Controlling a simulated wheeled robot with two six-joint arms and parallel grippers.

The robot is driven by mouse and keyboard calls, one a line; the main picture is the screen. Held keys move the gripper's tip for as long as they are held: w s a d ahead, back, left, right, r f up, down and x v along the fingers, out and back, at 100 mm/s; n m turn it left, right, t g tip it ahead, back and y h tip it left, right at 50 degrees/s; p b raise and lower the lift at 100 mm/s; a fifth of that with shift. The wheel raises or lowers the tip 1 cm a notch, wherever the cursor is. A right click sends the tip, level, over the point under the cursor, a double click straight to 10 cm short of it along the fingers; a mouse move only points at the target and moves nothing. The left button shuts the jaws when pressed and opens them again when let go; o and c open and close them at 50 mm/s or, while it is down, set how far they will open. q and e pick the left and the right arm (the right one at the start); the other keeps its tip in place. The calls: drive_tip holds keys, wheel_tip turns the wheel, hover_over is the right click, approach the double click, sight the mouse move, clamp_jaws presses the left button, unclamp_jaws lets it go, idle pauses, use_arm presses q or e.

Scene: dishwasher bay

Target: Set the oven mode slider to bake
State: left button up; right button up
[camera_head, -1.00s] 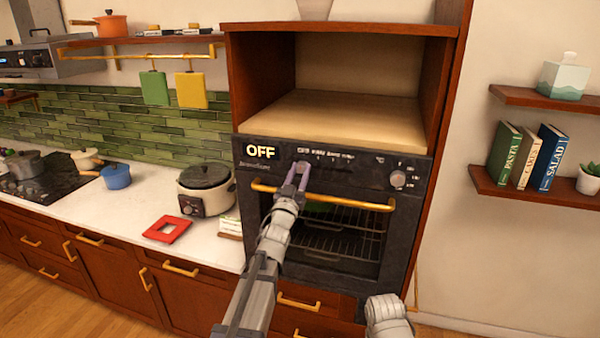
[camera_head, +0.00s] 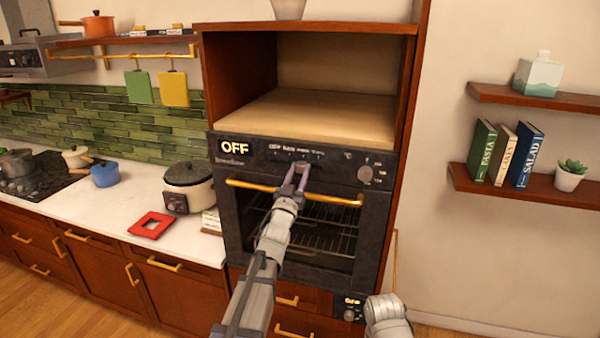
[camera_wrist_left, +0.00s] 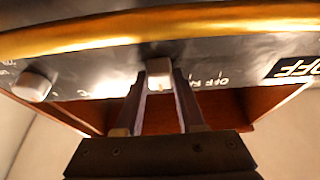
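The black oven (camera_head: 225,195) is in the wall cabinet. Its display (camera_head: 235,149) reads OFF. The mode slider's pale knob shows in the left wrist view (camera_wrist_left: 160,72), where the panel appears upside down. The knob sits away from the OFF mark, between the tips of my left gripper (camera_wrist_left: 161,88). The fingers stand about a knob's width apart and appear closed around it. In the head view my left gripper (camera_head: 297,175) reaches over the gold door handle (camera_head: 335,199) to the panel. The mode labels are too small to read surely. My right gripper is out of view.
A round dial (camera_head: 365,174) is at the panel's right side. The gold handle crosses just below the panel. The alcove (camera_head: 330,118) above the oven is empty.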

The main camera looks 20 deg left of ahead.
use_arm(q)
drive_tip(key=o, duration=0.4)
drive_tip(key=shift+d, duration=0.15)
drive_tip(key=b+v, duration=0.3)
drive_tip(key=v, duration=0.5)
drive_tip(key=shift+w+f, duration=0.1)
